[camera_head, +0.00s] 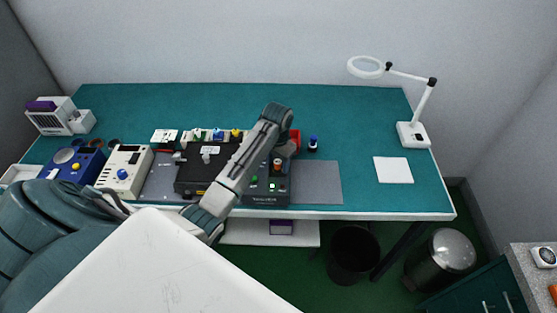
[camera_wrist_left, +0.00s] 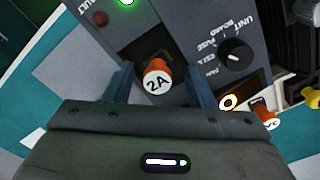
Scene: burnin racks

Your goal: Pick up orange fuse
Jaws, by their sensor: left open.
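An orange fuse (camera_wrist_left: 157,84) with a white cap marked "2A" stands in the grey tester panel (camera_wrist_left: 185,25) in the left wrist view. The two fingers of my left gripper (camera_wrist_left: 161,80) are apart, one on each side of this fuse. I cannot tell whether they touch it. In the head view the orange fuse (camera_head: 277,163) shows on the dark tester (camera_head: 266,197), below my bent left wrist. A second orange capped piece (camera_wrist_left: 267,118) shows at the right of the wrist view, partly hidden by my gripper body. My right gripper is not in view.
A black case (camera_head: 192,181), a cream device (camera_head: 122,166) and a blue device (camera_head: 75,167) stand left of the tester. Small coloured pieces line up behind the case. A grey mat (camera_head: 317,183) and white pad (camera_head: 393,170) lie right, with a magnifier lamp (camera_head: 412,134) beyond.

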